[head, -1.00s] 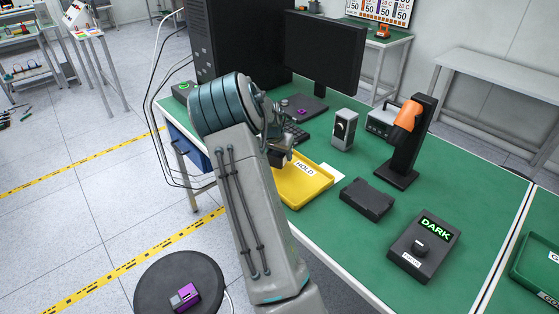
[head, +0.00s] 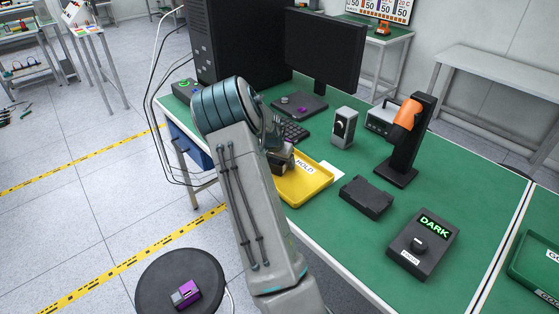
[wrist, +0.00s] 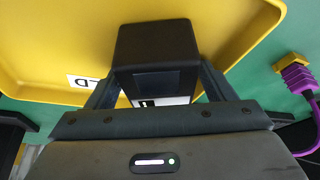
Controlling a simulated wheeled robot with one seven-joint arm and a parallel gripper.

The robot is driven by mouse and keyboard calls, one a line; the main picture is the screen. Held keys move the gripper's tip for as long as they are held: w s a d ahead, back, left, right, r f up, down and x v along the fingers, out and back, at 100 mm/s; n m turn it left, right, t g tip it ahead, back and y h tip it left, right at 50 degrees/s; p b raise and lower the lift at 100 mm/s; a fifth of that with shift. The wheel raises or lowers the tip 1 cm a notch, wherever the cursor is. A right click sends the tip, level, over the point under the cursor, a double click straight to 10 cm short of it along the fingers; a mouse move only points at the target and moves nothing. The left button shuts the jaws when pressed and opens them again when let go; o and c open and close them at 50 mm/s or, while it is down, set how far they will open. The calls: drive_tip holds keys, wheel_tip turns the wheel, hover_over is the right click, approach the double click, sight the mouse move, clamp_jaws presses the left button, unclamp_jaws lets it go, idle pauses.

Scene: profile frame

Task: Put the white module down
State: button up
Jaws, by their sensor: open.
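A block with a black top (wrist: 155,45) and a white, marked strip low on its near face sits between my fingers in the wrist view. It seems to be the module, though little white shows. In the head view the block (head: 284,155) is small and partly hidden by my wrist, at the left end of the yellow HOLD tray (head: 306,190). The tray (wrist: 45,40) lies behind and around the block in the wrist view. My gripper (wrist: 160,88) is open, with a finger on each side of the block. I cannot tell whether the block rests on the tray floor.
A black box (head: 367,197), a DARK display unit (head: 423,245) and a stand with an orange device (head: 405,125) are to the right. A purple connector (wrist: 298,78) lies right of the tray. Green mat (head: 350,265) is clear in front.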

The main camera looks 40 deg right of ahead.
drive_tip(key=b+v, duration=0.1)
drive_tip(key=v, duration=1.1)
drive_tip(key=s+a+r+n+y, duration=0.1)
drive_tip(key=s+a+r+n, duration=0.2)
drive_tip(key=a, duration=0.4)
drive_tip(key=s+a+r+n+t+y, duration=0.1)
drive_tip(key=s+a+r+y, duration=0.1)
drive_tip(key=s+a, duration=0.35)
drive_tip(key=s+a+r+n+y, duration=0.1)
drive_tip(key=s+a+r+n, duration=0.15)
drive_tip(key=a, duration=0.45)
drive_tip(key=s+a+n, duration=0.6)
drive_tip(key=s+a, duration=0.4)
drive_tip(key=s, duration=0.5)
drive_tip(key=shift+s+a+r, duration=0.4)
drive_tip(key=shift+r, duration=0.05)
